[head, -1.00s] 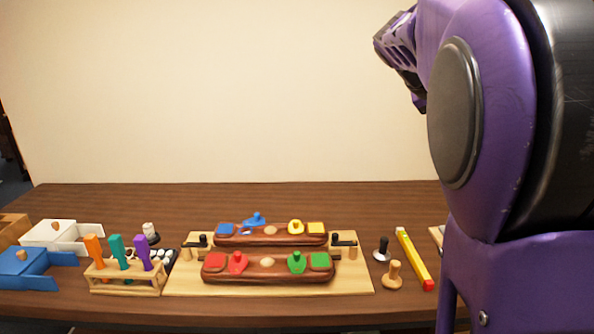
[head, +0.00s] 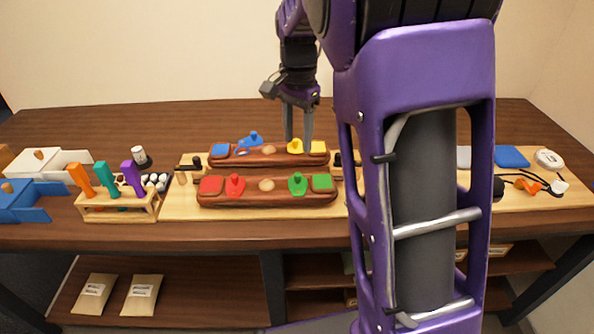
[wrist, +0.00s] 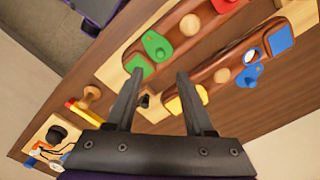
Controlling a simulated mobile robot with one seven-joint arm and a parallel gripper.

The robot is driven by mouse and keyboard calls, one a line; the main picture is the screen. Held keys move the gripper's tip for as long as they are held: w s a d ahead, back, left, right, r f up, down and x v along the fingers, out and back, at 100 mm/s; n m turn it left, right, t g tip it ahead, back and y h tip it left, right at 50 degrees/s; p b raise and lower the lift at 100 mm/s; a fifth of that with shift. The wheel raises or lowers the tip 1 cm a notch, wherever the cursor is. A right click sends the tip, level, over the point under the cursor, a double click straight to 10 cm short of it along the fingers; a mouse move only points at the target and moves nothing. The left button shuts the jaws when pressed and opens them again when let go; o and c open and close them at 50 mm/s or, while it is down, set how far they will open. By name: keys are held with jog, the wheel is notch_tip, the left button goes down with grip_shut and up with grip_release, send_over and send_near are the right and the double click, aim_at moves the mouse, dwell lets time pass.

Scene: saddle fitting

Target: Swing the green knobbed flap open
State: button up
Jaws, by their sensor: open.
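The green knobbed flap (head: 298,184) lies on the front dark wooden bar (head: 267,199), beside a green square (head: 321,182). No hole shows around it. The flap also shows in the wrist view (wrist: 156,46), just beyond my fingertips. My gripper (head: 298,144) is open and empty, pointing down. In the head view its fingers overlap the yellow end of the back bar, behind the green flap. In the wrist view the fingertips (wrist: 160,74) are apart, with the left one close to the green square in the picture; I cannot tell the height between them.
The red knobbed flap (head: 235,186) is on the same bar. On the back bar, the blue flap (head: 250,140) is swung aside beside a pale hole, and a yellow flap (head: 294,147) stands near my fingers. A tool rack (head: 118,206) stands left. My arm hides the board's right end.

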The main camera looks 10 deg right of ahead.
aim_at(297, 174)
notch_tip(297, 174, down, 10)
jog(key=shift+r+b, duration=0.15)
jog(key=shift+b, duration=0.4)
jog(key=shift+c, duration=0.2)
grip_shut()
